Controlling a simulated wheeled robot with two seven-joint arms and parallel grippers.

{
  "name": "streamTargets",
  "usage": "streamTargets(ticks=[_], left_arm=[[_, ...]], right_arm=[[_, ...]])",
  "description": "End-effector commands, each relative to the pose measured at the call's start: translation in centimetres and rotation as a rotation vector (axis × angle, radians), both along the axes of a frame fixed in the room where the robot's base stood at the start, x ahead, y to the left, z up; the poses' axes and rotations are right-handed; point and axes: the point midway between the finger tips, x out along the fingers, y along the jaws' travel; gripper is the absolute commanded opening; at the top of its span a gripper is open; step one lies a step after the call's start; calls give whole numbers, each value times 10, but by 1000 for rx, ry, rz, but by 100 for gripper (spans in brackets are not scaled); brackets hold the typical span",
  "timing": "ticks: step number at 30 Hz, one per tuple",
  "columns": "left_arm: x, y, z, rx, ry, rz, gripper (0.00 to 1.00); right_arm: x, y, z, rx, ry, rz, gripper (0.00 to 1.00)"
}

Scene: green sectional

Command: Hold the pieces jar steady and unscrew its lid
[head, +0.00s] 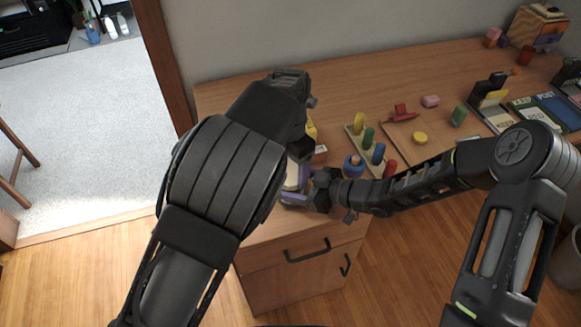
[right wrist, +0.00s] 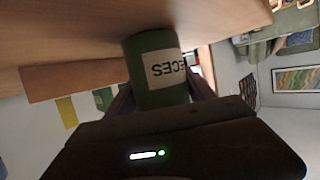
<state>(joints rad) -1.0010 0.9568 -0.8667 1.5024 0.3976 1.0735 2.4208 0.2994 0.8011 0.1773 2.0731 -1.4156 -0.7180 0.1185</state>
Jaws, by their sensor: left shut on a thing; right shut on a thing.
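The pieces jar (right wrist: 158,92) is a green cylinder with a white label, partly readable as "ECES", in the right wrist view. My right gripper (head: 296,187) comes in from the right, its fingers on either side of the jar and shut on it. A pale part (head: 291,175) shows between those fingers in the head view; I cannot tell whether it is label or lid. My left gripper (head: 297,152) reaches in above the jar and is shut, its fingertips mostly hidden by my left arm. The lid is not clearly visible.
The wooden desk (head: 350,90) carries a peg board (head: 356,138) with coloured pegs, a blue ringed piece (head: 353,166), a tray (head: 436,140) with loose pieces, and sorting boards (head: 540,110) at right. A drawer cabinet is below. Open floor lies left.

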Motion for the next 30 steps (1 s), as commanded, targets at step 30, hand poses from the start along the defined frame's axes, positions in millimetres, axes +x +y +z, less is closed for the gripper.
streamTargets(ticks=[30], left_arm=[[0,-1,10,0,-1,-5,23]], right_arm=[[0,0,0,0,1,-1,0]])
